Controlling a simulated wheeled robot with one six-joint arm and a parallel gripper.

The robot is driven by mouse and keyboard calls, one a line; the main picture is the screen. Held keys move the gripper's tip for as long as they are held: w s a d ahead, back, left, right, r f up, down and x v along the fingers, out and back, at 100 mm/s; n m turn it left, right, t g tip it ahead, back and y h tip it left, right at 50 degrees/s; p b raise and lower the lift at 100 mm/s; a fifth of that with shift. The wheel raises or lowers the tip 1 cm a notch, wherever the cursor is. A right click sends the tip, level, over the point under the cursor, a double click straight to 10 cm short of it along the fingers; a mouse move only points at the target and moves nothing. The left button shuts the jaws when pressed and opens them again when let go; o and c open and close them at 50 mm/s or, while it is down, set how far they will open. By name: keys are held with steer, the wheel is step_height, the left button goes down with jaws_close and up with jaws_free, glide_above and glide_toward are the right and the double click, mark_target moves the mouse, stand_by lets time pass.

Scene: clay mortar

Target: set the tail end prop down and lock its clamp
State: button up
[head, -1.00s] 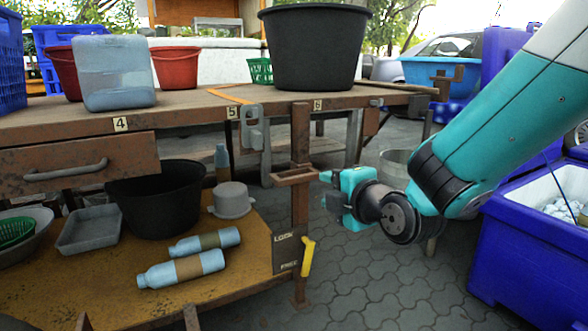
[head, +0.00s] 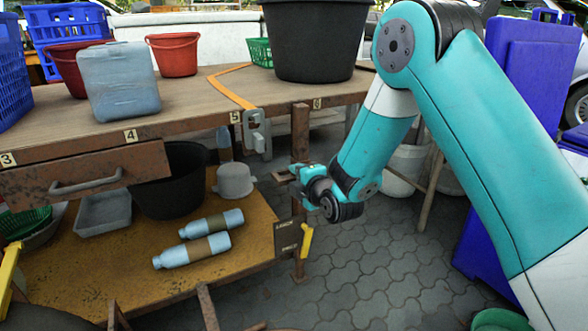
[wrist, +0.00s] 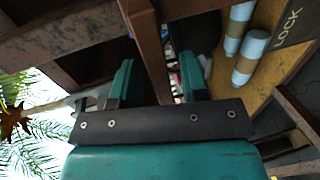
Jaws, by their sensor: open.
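The tail end prop (head: 300,132) is a rusty brown upright post at the table's right end. A small brown bracket sticks out of it near my gripper (head: 305,176). My gripper is open; in the wrist view a brown bar (wrist: 147,50) runs between its two fingers (wrist: 157,82), and I cannot tell whether they touch it. Low on the post is a dark plate (head: 287,239) marked LOCK above and FREE below. The yellow clamp lever (head: 306,241) hangs steeply down at its right, by FREE. Whether the prop's foot touches the paving is unclear.
The workbench (head: 190,105) carries a grey-blue canister (head: 119,82), red buckets and a large black tub (head: 315,42). Its yellowish lower shelf (head: 110,262) holds two bottles, a black tub and a grey pot. Paving (head: 370,270) right of the prop is largely clear.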

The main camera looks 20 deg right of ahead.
steer(key=shift+x, duration=1.15)
jaws_close()
step_height(320, 180, down, 11)
steer(key=b, duration=0.7)
steer(key=shift+r, duration=0.2)
jaws_free()
